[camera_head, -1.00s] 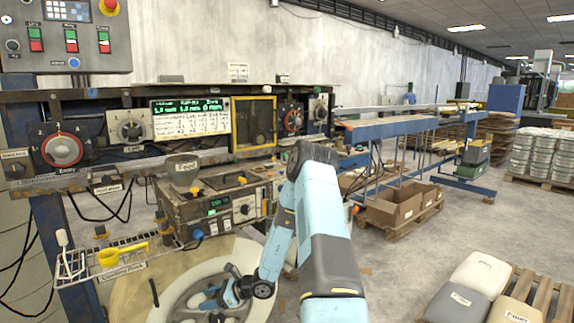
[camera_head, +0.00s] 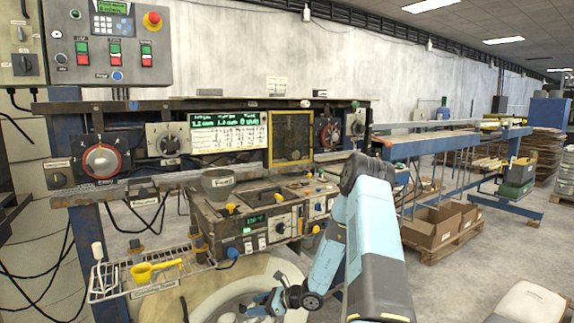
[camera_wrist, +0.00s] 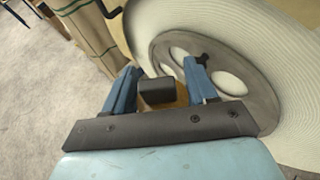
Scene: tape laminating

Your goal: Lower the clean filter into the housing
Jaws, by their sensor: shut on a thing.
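My gripper (camera_head: 262,302) is low in the head view, in front of a large cream roll (camera_head: 205,290) with a grey hub. In the wrist view its two blue fingers (camera_wrist: 160,72) stand on either side of a small block with a dark grey top and a tan body (camera_wrist: 157,92). I take this held block to be the clean filter, though its full shape is hidden. In the head view it is too small to make out. I cannot pick out the filter housing with certainty in either view.
The roll's grey hub (camera_wrist: 222,72) has oval holes and lies close to the right finger. A boxy feed unit (camera_head: 262,222) with knobs stands behind the roll.

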